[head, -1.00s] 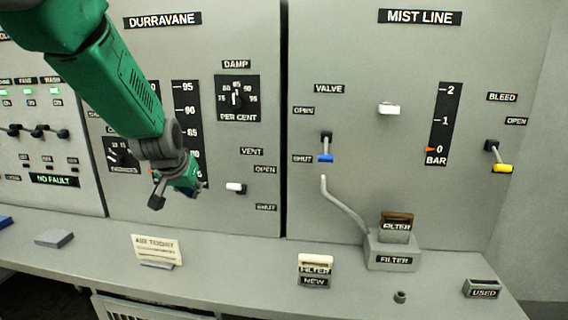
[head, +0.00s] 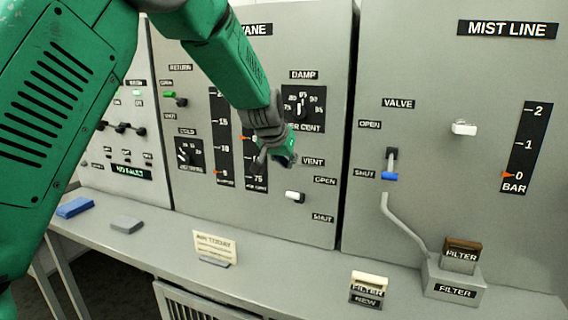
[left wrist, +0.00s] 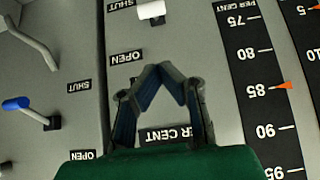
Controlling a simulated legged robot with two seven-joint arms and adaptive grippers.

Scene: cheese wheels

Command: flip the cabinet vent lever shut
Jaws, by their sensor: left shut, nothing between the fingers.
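The vent lever (head: 294,196) has a white handle and sits on the Durravane cabinet, between its OPEN label (head: 325,181) above and SHUT label (head: 323,217) below. My right gripper is not in view.
The damp dial (head: 303,108) is above the vent lever. A blue-tipped valve lever (head: 390,176) is on the panel to the right. Below, the ledge holds a sign card (head: 214,246), a new filter (head: 367,288) and a filter holder (head: 455,280). The panel around the vent lever is clear.

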